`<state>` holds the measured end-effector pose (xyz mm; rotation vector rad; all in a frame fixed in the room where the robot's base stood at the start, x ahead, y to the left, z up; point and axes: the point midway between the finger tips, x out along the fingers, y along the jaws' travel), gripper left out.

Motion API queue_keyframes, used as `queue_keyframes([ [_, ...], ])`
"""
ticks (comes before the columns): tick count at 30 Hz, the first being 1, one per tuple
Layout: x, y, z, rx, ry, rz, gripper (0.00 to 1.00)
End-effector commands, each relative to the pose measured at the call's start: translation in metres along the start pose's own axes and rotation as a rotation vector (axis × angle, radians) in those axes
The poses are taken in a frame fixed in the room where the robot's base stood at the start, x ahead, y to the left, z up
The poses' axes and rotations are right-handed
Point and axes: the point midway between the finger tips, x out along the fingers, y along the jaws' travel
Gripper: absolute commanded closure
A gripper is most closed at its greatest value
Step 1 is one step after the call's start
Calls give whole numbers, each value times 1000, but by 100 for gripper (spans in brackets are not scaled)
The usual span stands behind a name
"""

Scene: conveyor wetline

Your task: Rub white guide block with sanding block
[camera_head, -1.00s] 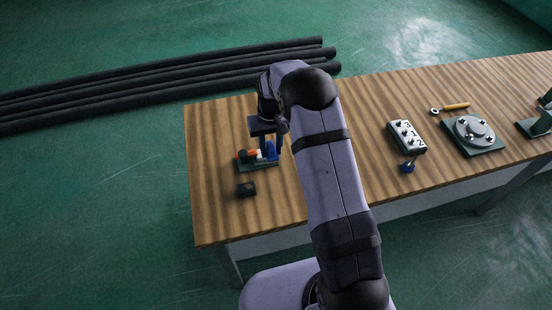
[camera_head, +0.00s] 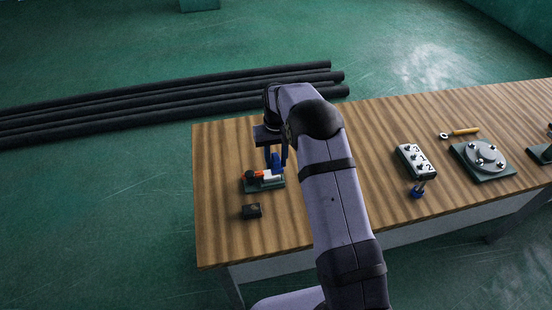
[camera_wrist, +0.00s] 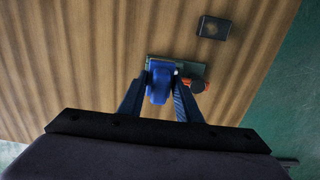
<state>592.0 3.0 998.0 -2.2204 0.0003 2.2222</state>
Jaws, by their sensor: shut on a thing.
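The white guide block (camera_head: 270,175) lies on a small green base plate (camera_head: 275,184), with an orange part (camera_head: 255,174) at its left end. My gripper (camera_head: 277,163) is shut on a blue block (camera_head: 277,159), apparently the sanding block, above the right part of the plate. In the wrist view the blue block (camera_wrist: 160,82) sits between my fingers and hides most of the white block. The orange part (camera_wrist: 196,86) shows beside my right finger. I cannot tell whether the blue block touches the white one.
A small dark block or holder (camera_head: 251,211) lies in front of the plate, on the wooden table (camera_head: 222,170). To the right are a numbered box (camera_head: 416,160), a blue-ended part (camera_head: 418,191), a round flange on a plate (camera_head: 485,158) and an orange-handled tool (camera_head: 459,132). Table left of the plate is clear.

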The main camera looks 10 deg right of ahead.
Motion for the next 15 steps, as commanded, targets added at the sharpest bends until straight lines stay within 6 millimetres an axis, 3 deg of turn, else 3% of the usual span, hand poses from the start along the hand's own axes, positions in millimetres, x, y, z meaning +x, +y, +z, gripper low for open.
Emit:
queue_keyframes([
  [15, 51, 0, 0, 0, 0, 0, 87],
])
